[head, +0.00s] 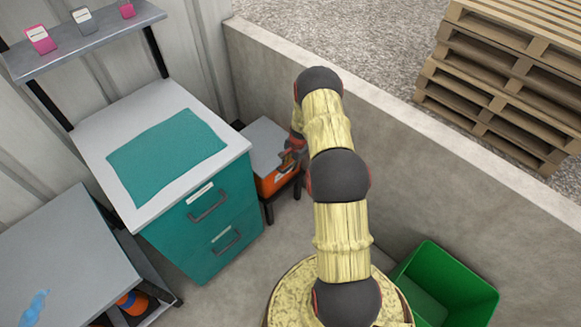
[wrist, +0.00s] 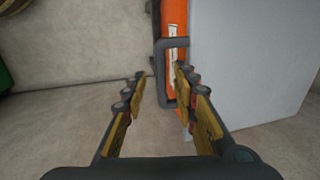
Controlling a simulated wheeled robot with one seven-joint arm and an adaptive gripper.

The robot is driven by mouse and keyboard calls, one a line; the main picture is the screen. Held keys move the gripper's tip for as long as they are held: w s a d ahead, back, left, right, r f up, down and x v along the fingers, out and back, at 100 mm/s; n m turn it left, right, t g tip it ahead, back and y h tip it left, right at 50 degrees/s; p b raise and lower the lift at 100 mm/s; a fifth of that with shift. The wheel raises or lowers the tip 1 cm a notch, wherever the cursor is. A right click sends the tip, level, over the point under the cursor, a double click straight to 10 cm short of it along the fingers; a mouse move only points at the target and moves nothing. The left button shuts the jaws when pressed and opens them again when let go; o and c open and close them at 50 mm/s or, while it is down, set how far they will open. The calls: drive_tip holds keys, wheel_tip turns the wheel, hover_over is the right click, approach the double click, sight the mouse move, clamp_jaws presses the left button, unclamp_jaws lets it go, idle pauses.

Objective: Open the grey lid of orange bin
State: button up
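The orange bin (head: 276,182) stands on a low dark stand in the corner, between the teal cabinet and the concrete wall. Its grey lid (head: 262,143) lies flat and looks closed. In the wrist view the orange front (wrist: 174,18) is a narrow strip beside the pale grey lid (wrist: 250,60). A dark grey handle (wrist: 159,72) sticks out from that front. My gripper (head: 288,158) is at the bin's right front edge. In the wrist view my gripper (wrist: 159,76) is open, with the handle's outer bar between its fingertips; contact cannot be told.
The teal cabinet (head: 203,220) with a white top stands close left of the bin. The concrete wall (head: 400,165) runs along the right, near my arm. A green crate (head: 455,280) is on the floor at lower right. Bare floor lies in front of the bin.

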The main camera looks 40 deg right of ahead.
drive_tip(key=shift+w+f, duration=0.2)
drive_tip(key=shift+f, duration=0.65)
drive_tip(key=shift+c, duration=1.4)
drive_tip(key=c, duration=0.4)
clamp_jaws()
